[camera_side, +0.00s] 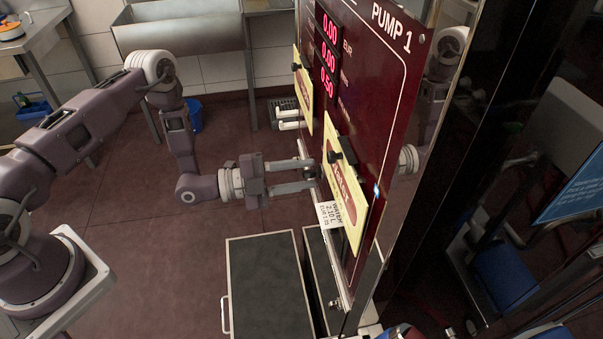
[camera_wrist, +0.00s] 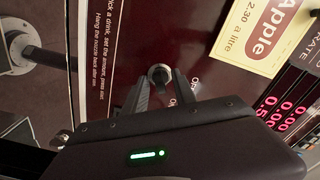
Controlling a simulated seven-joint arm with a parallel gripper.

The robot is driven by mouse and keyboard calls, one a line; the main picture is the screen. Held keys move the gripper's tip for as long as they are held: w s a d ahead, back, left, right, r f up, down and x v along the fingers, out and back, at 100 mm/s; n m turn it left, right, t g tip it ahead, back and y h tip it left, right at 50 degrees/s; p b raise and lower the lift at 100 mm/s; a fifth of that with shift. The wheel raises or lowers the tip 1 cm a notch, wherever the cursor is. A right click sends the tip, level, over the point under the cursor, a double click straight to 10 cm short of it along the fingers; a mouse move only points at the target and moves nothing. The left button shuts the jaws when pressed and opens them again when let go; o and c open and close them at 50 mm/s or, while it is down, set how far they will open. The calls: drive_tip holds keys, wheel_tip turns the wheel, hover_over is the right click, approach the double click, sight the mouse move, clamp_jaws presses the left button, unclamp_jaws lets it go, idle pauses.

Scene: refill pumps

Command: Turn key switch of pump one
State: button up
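The dark red pump panel (camera_side: 385,95), marked PUMP 1, stands upright at the centre right of the side view. In the wrist view, the key switch (camera_wrist: 160,74) is a small round grey fitting on the panel, with partly hidden white lettering beside it. My gripper (camera_side: 313,175) reaches the panel from the left in the side view, with its fingers spread. In the wrist view, the two dark fingertips of my gripper (camera_wrist: 161,83) lie on either side of the key switch, with gaps showing. In the side view the fingers largely hide the switch.
Yellow labels (camera_side: 343,188) with black knobs (camera_side: 334,157) sit close to my gripper on the panel. A printed slip (camera_side: 330,214) hangs just below it. The red displays (camera_side: 329,55) read 0.00, 0.00 and 0.50. A grey-topped cabinet (camera_side: 262,280) stands below; the floor to the left is clear.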

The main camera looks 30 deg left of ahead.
clamp_jaws()
drive_tip(key=shift+n, duration=0.4)
drive_tip(key=n, duration=1.1)
drive_tip(key=shift+s, duration=0.1)
idle(0.5)
unclamp_jaws()
